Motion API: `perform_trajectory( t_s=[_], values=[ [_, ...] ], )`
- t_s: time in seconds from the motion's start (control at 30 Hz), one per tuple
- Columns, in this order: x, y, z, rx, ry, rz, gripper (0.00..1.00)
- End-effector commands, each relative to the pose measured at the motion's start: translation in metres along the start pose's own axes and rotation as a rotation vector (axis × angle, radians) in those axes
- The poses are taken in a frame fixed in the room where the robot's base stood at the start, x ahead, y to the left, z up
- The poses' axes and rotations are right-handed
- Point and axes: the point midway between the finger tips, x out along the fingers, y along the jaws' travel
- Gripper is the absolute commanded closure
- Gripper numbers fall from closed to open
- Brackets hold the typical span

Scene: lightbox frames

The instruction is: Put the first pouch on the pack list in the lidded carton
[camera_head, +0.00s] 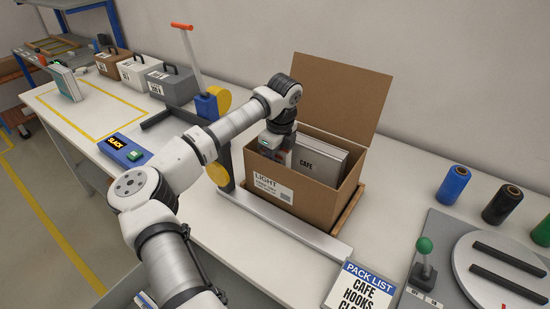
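The pack list (362,287) lies at the front edge, partly cut off; its top line reads CAFE, then HOOKS. The brown carton (300,203), with a label that seems to read LIGHT, stands with its lid (343,98) raised at the back. A grey pouch marked CAFE (323,164) shows upright inside the carton, its lower part hidden by the front wall. My gripper (276,150) is down at the carton's left side, close beside the pouch. Its fingertips are hidden, so I cannot tell whether it grips the pouch.
A stand with an orange-topped handle (187,55) is left of the carton. A blue SLACK box (125,150), a grey case (172,86) and a white case (137,72) are farther left. Spools (453,185) and a round turntable (500,270) with a green-knobbed lever (424,246) are right.

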Motion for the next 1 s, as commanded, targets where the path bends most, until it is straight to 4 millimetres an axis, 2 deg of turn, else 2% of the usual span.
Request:
perform_trajectory(
  t_s=[0.13,0.87,0.9,1.0],
  values=[
    [0.016,0.000,-0.002,0.000,0.001,0.000,0.93],
    [0.032,0.001,-0.004,0.001,0.002,0.004,0.93],
    [0.033,0.001,-0.005,0.001,0.003,0.005,0.68],
    [0.034,0.001,-0.005,0.001,0.004,0.006,0.55]
  ],
)
